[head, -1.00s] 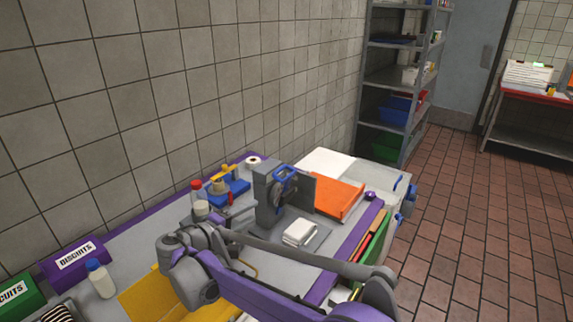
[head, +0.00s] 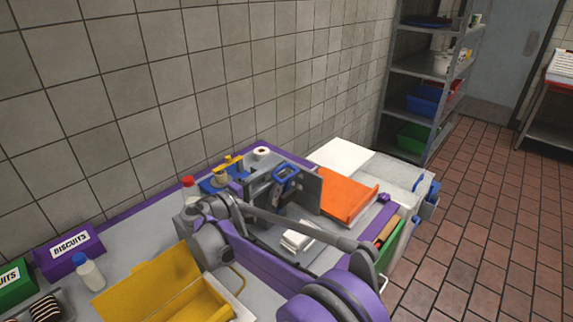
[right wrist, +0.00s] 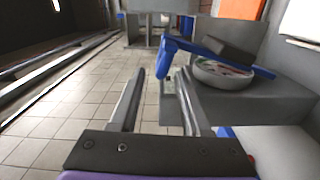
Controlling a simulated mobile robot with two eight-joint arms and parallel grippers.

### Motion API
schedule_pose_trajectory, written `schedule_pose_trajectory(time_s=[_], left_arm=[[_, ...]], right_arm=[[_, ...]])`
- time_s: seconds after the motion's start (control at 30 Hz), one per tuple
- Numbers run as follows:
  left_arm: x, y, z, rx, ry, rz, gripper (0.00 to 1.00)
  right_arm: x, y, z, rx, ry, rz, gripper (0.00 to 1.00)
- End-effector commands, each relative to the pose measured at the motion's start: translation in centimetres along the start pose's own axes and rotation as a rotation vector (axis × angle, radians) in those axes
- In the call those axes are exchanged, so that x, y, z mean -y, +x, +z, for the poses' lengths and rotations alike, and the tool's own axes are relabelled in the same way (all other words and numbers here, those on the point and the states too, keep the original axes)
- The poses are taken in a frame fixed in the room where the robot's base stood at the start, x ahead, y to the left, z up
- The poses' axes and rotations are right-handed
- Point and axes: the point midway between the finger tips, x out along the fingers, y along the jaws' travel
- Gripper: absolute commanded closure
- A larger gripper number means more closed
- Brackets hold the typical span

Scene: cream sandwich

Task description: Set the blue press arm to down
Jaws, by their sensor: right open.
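The grey press (head: 306,188) stands on the worktop, with its blue press arm (head: 287,172) up near the top of the press in the head view. In the right wrist view the blue press arm (right wrist: 220,57) crosses in front of a grey block and a round disc. My right gripper (head: 258,180) is beside the press on its left, partly hidden by my own arm. In the right wrist view my right gripper (right wrist: 161,74) is open and empty. One end of the blue arm shows just beyond its fingertips; I cannot tell if they touch. My left gripper is out of view.
A white stack (head: 297,237) lies in front of the press. An orange tray (head: 347,195) is to its right. A blue and yellow device (head: 222,180) and a red-capped bottle (head: 188,187) stand at left. A yellow box (head: 160,285) is in front, and the tiled wall behind.

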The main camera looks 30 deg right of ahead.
Motion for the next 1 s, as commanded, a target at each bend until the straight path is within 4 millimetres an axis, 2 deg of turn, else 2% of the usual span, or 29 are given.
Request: schedule_pose_trajectory(time_s=[0.03, 0.2, 0.4, 0.8, 1.0], left_arm=[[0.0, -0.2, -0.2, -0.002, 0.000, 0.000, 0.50], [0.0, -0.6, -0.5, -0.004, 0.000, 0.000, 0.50], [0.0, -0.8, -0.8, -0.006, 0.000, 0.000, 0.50], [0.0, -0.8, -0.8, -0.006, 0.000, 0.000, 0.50], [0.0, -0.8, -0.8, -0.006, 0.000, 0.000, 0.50]], right_arm=[[-0.1, 1.2, 0.1, 0.004, 0.001, 0.001, 0.53], [-0.1, 4.4, 0.0, 0.003, 0.001, 0.000, 0.53], [-0.1, 6.9, 0.0, 0.002, 0.001, 0.000, 0.53], [0.0, 7.6, 0.0, 0.000, 0.000, -0.001, 0.53], [0.0, 7.6, 0.0, 0.000, 0.000, -0.001, 0.89]])
